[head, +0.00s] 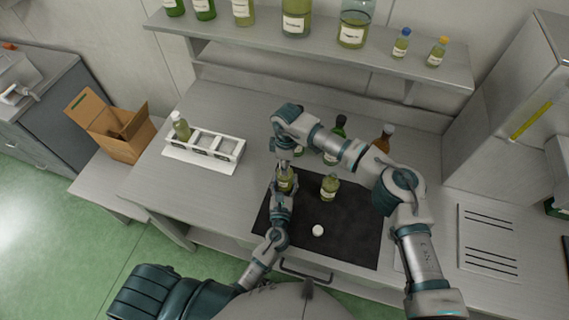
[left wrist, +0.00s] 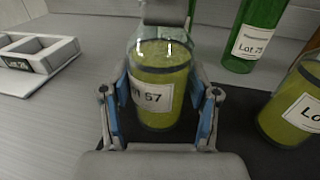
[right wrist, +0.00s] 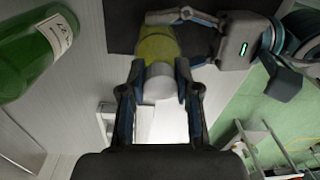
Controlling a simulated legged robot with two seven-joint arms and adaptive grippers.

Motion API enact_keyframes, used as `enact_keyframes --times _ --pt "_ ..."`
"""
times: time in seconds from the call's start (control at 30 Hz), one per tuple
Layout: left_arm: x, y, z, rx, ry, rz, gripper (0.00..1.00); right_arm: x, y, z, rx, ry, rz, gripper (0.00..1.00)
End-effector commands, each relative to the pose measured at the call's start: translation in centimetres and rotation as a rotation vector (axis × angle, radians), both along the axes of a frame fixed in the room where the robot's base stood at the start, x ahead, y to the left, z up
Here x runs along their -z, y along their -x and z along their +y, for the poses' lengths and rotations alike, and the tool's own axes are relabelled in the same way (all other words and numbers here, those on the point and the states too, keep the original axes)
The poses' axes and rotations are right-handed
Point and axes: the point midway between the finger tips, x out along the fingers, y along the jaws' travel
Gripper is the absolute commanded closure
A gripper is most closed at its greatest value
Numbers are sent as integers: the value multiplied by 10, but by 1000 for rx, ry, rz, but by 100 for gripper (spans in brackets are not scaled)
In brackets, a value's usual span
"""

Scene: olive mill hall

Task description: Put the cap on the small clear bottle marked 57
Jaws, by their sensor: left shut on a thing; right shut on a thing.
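The small clear bottle marked 57 (left wrist: 160,85) stands upright with yellow-green liquid, and it also shows in the head view (head: 286,180). My left gripper (left wrist: 160,110) is shut around its body. My right gripper (right wrist: 160,88) comes from above and is shut on a white cap (right wrist: 160,84) at the bottle's mouth. The cap is in line with the bottle (right wrist: 157,43); I cannot tell whether it is seated. Much of the bottle's top is hidden in the head view by my right gripper (head: 285,157).
Another capless-looking bottle (head: 330,188) and a loose white cap (head: 318,230) are on the dark mat (head: 352,235). A white rack (head: 200,162) holds one bottle (head: 181,128). A green bottle (left wrist: 252,35) stands behind. A shelf (head: 320,58) with bottles runs above the bench.

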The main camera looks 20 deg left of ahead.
Motion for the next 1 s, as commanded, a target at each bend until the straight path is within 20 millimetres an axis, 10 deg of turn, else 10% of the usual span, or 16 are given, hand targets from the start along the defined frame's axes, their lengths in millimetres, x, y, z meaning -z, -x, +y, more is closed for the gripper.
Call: enact_keyframes --times 0.3,0.7,0.73,0.8,1.0 --pt "1 2 -6 14 0 2 100 -1 5 6 369 -21 0 93" --pt "0 2 -6 11 1 2 100 -1 1 -2 424 -13 -5 93" --pt "0 2 -6 11 1 2 100 -1 1 -2 424 -13 -5 61" --pt "0 2 -6 10 1 1 100 -1 1 -3 424 -12 -5 43" --pt "0 2 -4 7 2 1 100 -1 1 -3 424 -10 -7 43"
